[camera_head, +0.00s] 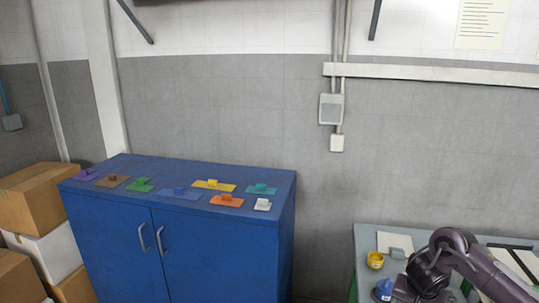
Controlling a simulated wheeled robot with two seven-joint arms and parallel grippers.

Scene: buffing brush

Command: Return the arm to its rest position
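My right arm comes in from the lower right corner, over the table (372,238). It bends near the table's middle, and its dark wrist end points down to the bottom edge of the picture. The fingers of my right gripper cannot be made out there, so I cannot tell whether it is open or holds anything. My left arm and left gripper are not in view.
A blue cabinet (215,255) carries several coloured flat-based pieces, including an orange one (226,201) and a white one (263,204). On the table, a yellow item (375,260) and a blue item (383,290) stand left of my arm. Cardboard boxes (40,195) are stacked left.

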